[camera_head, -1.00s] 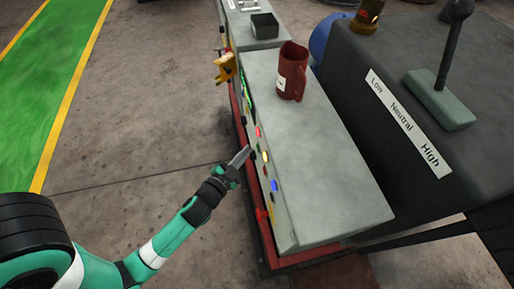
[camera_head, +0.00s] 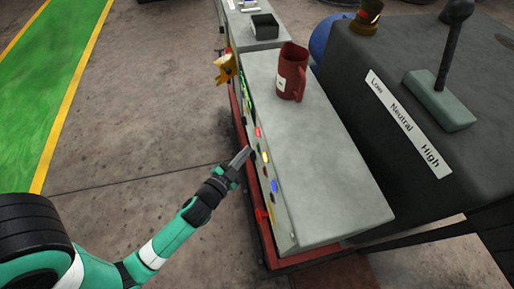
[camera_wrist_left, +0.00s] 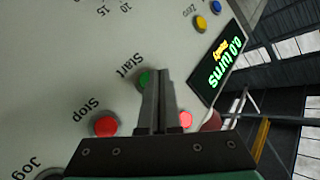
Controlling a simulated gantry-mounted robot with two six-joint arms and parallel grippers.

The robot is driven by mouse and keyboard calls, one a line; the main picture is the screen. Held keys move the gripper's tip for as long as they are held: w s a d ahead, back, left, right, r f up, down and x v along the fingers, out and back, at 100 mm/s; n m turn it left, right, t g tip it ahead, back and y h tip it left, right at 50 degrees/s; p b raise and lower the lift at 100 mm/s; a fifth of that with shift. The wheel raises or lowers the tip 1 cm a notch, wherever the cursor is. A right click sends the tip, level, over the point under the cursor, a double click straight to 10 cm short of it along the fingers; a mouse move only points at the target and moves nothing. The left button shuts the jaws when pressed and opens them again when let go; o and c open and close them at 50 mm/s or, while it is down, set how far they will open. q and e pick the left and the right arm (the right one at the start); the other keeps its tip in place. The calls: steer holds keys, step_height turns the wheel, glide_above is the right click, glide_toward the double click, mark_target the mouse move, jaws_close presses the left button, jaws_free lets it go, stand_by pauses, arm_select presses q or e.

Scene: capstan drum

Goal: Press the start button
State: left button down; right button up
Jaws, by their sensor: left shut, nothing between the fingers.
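My left gripper (camera_head: 246,152) is shut and empty, its fingertips close to the button side of the grey control box (camera_head: 325,165). In the left wrist view, the shut fingers (camera_wrist_left: 158,74) point at the panel and partly cover the green button marked Start (camera_wrist_left: 145,78). The fingertips overlap its right edge in the picture; I cannot tell whether they touch it. The red button marked Stop (camera_wrist_left: 106,126) lies to the lower left. My right gripper is not in view.
A display (camera_wrist_left: 220,63) reads 0.0 turns, Ready. A yellow button (camera_wrist_left: 200,22) is near a Zero label. A red mug (camera_head: 291,72) stands on the box. A dark machine with a lever (camera_head: 450,45) stands to the right. Open floor (camera_head: 130,110) lies left.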

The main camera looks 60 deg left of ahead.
arm_select(q)
steer(key=shift+w, duration=0.1)
stand_by(0.6)
steer(key=shift+w+d+b, duration=0.15)
steer(key=shift+w+b, duration=0.15)
